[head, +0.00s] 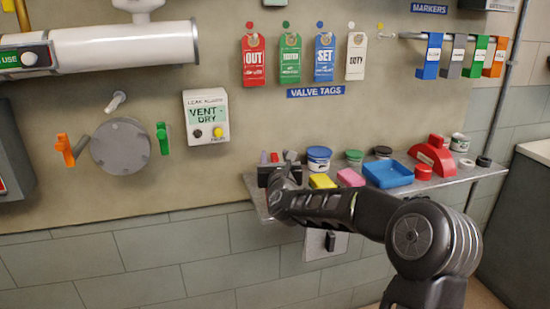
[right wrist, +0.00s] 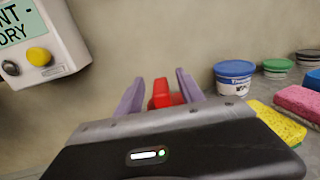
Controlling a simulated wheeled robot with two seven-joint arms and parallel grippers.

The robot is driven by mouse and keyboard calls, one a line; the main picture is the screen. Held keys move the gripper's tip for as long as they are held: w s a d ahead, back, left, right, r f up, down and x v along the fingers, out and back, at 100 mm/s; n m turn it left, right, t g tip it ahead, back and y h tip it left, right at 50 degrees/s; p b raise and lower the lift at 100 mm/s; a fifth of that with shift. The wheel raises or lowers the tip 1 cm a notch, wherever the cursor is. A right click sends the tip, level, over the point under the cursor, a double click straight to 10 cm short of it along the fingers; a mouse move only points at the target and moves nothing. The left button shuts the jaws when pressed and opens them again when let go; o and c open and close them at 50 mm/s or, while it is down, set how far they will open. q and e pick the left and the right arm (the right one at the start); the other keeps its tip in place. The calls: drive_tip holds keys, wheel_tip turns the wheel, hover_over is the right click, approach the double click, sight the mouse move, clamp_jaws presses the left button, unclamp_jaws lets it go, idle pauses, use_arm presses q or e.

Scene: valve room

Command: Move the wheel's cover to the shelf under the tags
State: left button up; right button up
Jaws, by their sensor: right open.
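My right gripper (head: 276,160) is open at the left end of the shelf (head: 467,174), under the tags. In the right wrist view its two fingers (right wrist: 161,92) stand apart on either side of a small red object (right wrist: 160,93). I cannot tell whether they touch it, or whether it is the wheel's cover; its lower part is hidden by the gripper. A larger red piece with an arched top (head: 433,155) sits on the right part of the shelf. The valve tags (head: 289,58) hang above, over the VALVE TAGS label (head: 316,92). My left gripper is not in view.
The shelf also holds a blue-lidded tub (head: 318,158), a yellow sponge (head: 322,181), a pink sponge (head: 351,177), a blue tray (head: 388,174) and several jars. A vent-dry box (head: 206,117) and a grey round flange (head: 120,147) are on the wall at left.

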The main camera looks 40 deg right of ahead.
drive_tip(key=shift+f, duration=0.1)
drive_tip(key=b+v, duration=0.2)
drive_tip(key=v, duration=0.5)
drive_tip(key=shift+s+a, duration=0.2)
drive_tip(key=shift+s, duration=0.15)
idle(0.4)
